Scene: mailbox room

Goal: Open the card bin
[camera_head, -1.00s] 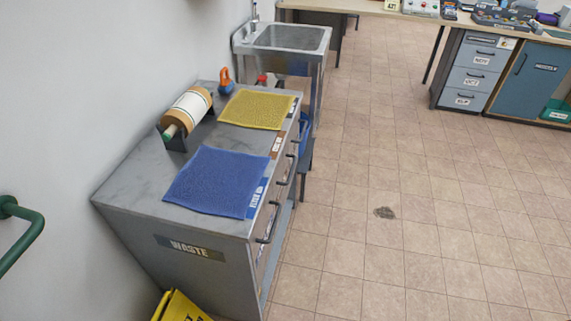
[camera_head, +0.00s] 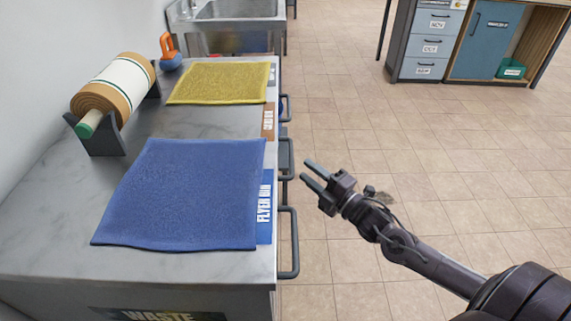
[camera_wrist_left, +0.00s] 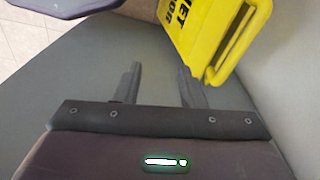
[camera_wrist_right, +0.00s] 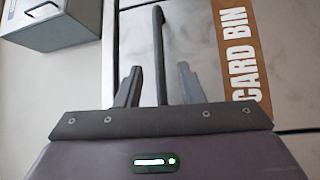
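The card bin is a drawer in the grey waste cabinet, marked by a brown label (camera_head: 268,123). In the right wrist view the brown "CARD BIN" label (camera_wrist_right: 238,52) shows beside a dark bar handle (camera_wrist_right: 160,50). My right gripper (camera_head: 309,172) is open, just right of the cabinet's front handles in the head view. In its wrist view the handle lies between the two fingers, with gaps visible on both sides. The drawer front is mostly hidden in the head view. My left gripper (camera_wrist_left: 159,85) is open and empty in its wrist view.
A blue mat (camera_head: 185,195), a yellow mat (camera_head: 220,82) and a paper roll (camera_head: 115,88) lie on the cabinet top. The flyer bin handle (camera_head: 294,245) sticks out nearby. A yellow sign (camera_wrist_left: 205,35) is near my left gripper. The tiled floor at right is open.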

